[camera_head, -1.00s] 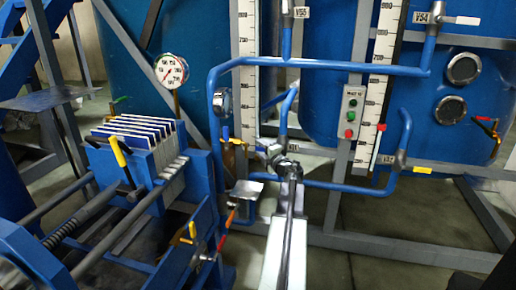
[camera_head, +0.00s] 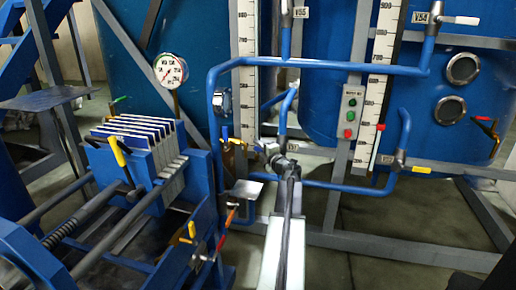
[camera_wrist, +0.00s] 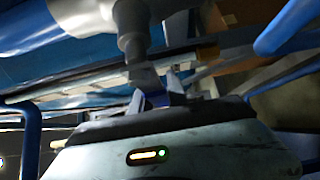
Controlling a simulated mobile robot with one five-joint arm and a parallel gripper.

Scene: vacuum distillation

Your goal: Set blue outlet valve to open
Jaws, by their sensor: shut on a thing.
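The blue outlet valve shows in the wrist view as a grey metal valve body (camera_wrist: 135,40) at the top, with a lever running down to a blue grip (camera_wrist: 157,98). My gripper (camera_wrist: 155,97) has one finger on each side of that blue grip and is shut on it. In the head view, my gripper (camera_head: 273,152) is at the middle, beside the blue pipework. There the arm and gripper largely hide the valve, so the lever's angle is hard to tell.
Blue pipes (camera_head: 330,67) run above and right of my gripper. A button box (camera_head: 350,112) and a scale (camera_head: 372,120) stand to the right.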

